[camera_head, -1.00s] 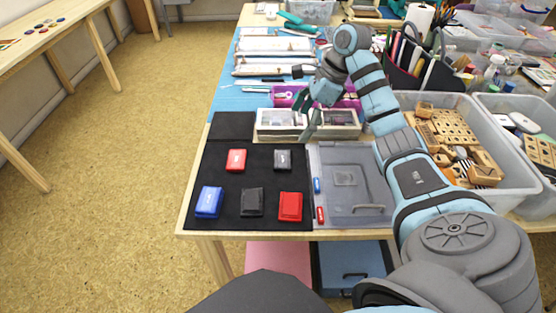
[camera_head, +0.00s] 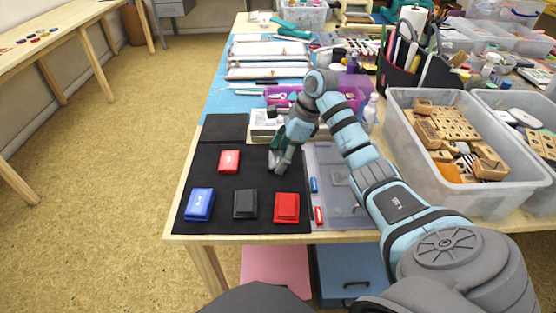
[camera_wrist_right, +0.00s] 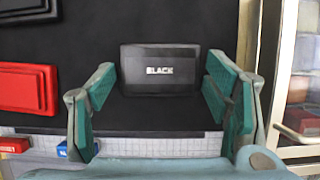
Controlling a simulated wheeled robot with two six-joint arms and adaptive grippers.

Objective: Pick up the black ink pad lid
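The black ink pad lid, labelled BLACK (camera_wrist_right: 160,70), lies flat on the dark mat in the right wrist view. In the right wrist view, the right gripper's two green-padded fingers (camera_wrist_right: 160,92) are apart, one on each side of the lid. I see no clear contact with it. A second black ink pad piece (camera_head: 245,204) sits in the front row of the mat. My left gripper is not in view.
Red (camera_head: 229,161) and blue (camera_head: 199,203) pieces and a front red one (camera_head: 286,208) share the mat. A clear tray (camera_head: 341,208) with small red and blue items is to the right. A bin of wooden stamps (camera_head: 400,108) stands behind my right arm.

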